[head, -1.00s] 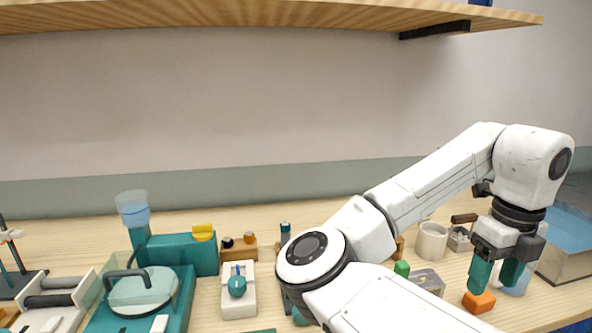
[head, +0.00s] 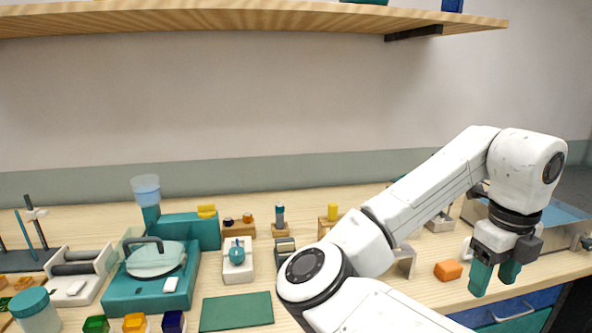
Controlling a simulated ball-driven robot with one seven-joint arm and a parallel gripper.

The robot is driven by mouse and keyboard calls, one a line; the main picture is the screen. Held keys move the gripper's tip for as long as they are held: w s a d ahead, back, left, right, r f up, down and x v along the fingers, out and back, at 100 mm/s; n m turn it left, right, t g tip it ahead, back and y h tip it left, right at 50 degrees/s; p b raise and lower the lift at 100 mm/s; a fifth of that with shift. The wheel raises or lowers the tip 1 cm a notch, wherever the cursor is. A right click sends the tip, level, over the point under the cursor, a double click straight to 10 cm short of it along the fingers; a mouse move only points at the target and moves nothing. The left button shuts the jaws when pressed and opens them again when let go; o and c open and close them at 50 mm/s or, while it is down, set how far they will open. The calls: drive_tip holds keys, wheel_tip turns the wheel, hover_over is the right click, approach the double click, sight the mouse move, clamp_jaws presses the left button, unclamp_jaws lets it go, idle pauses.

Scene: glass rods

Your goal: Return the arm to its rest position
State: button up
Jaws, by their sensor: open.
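My arm, white with grey joints, reaches across the right half of the head view. My gripper (head: 494,278), with two teal fingers pointing down, hangs at the right near the table's front edge. Part of the table behind my arm is hidden.
A metal basin (head: 567,222) with blue inside stands behind the gripper. A teal machine (head: 150,293) and a green mat (head: 236,312) are at the left and centre. A wooden shelf (head: 250,18) hangs above. A blue drawer (head: 512,312) is below the table edge.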

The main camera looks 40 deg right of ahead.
drive_tip(key=w+d+f+n+h, duration=0.3)
drive_tip(key=w+f+n+h, duration=0.3)
drive_tip(key=n, duration=1)
drive_tip(key=w+a+f+n+t, duration=0.25)
drive_tip(key=a+f+n, duration=0.45)
drive_tip(key=f+n, duration=0.35)
drive_tip(key=s+a+f+n+y, duration=0.3)
drive_tip(key=a+f+n, duration=0.4)
drive_tip(key=a, duration=0.4)
drive_tip(key=s+a+f+n+g+y+p, duration=0.1)
drive_tip(key=s+a+f+n+y, duration=0.2)
drive_tip(key=s+a+f+n, duration=0.3)
drive_tip(key=a+f+n, duration=0.1)
drive_tip(key=a+f, duration=0.2)
drive_tip(key=a, duration=0.2)
drive_tip(key=shift+s+n+y, duration=0.2)
drive_tip(key=shift+n+y, duration=0.1)
drive_tip(key=shift+n, duration=0.05)
